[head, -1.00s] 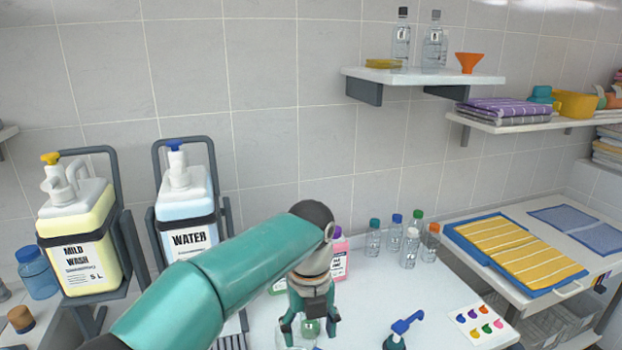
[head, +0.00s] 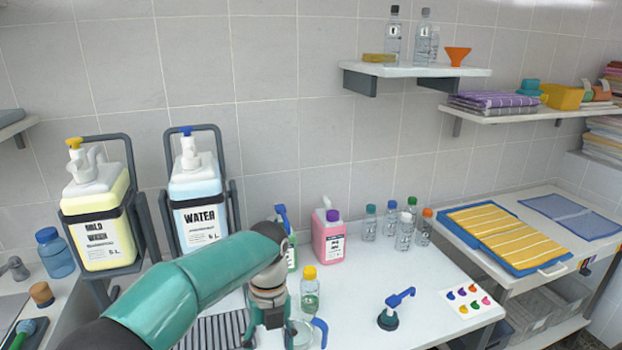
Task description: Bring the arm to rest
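My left arm comes in from the lower left and bends down at the elbow. Its gripper (head: 268,338) points down over the white table (head: 365,290), near a dark ribbed rack. The two fingers stand apart with nothing visible between them; their tips are close to the bottom edge of the picture. A small clear bottle with a yellow cap and green liquid (head: 310,294) stands just right of the gripper, apart from it. My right gripper is not in view.
A clear vessel with a blue handle (head: 319,332) is right of the gripper. Behind stand a pink jug (head: 328,240) and several small bottles. A blue pump (head: 389,316) and a colour card (head: 471,304) lie right. Wash (head: 103,240) and water (head: 200,222) dispensers stand left.

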